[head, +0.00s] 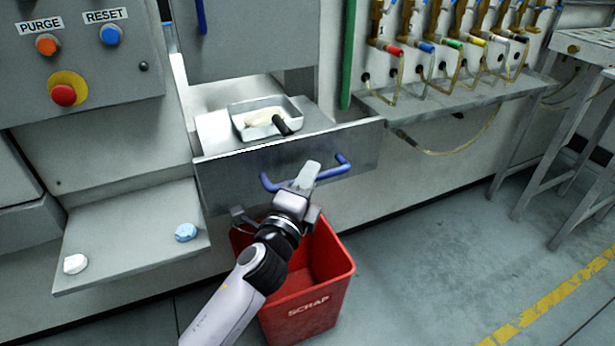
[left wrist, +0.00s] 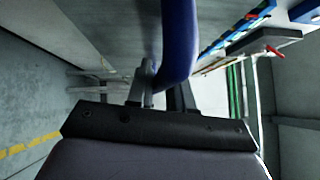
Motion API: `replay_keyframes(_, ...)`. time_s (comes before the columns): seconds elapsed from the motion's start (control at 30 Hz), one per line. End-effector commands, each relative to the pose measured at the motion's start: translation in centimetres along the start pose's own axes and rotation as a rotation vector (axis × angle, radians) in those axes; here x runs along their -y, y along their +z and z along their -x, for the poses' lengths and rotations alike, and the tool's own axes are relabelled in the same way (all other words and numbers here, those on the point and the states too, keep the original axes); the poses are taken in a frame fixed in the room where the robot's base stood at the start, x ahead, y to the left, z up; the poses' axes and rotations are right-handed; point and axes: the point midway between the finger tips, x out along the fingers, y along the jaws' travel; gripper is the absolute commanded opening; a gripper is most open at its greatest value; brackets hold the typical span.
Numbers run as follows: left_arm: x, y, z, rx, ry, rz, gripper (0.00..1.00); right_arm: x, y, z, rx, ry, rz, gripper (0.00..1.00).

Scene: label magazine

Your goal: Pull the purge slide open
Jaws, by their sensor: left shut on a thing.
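The purge slide (head: 222,179) is a grey metal drawer that stands out from the machine front in the head view. A blue bar handle (head: 333,170) runs across its front panel. Inside the slide sits a metal tray (head: 241,123) with a pale mass and a dark-handled tool in it. My left gripper (head: 306,178) is shut on the handle near its middle. In the left wrist view the blue handle (left wrist: 179,40) passes between the fingers (left wrist: 160,95), though the far finger is partly hidden. My right gripper is not in view.
A red scrap bin (head: 335,268) stands on the floor below the slide, close to my left arm. A shelf (head: 125,262) with a white and a blue lump is at the left. The PURGE and RESET button panel (head: 115,75) is above it.

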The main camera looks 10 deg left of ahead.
Motion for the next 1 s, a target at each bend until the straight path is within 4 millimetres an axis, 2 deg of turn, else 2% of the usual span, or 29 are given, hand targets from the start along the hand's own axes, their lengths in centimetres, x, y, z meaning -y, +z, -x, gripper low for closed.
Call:
replay_keyframes(0.1,-0.1,0.0,0.0,0.000,0.003,0.000,0.00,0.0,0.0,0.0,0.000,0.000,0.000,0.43)
replay_keyframes(0.13,-0.1,0.0,0.0,-0.001,0.003,0.000,0.31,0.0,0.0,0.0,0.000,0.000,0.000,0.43)
replay_keyframes(0.17,-0.1,0.0,0.0,0.000,0.002,0.000,0.41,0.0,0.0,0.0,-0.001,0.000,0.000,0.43)
replay_keyframes(0.57,-0.1,0.0,0.5,0.000,0.001,0.000,0.41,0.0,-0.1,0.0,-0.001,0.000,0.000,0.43)
replay_keyframes(1.0,-0.2,0.0,6.0,-0.001,0.003,-0.001,0.41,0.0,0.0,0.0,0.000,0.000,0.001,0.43)
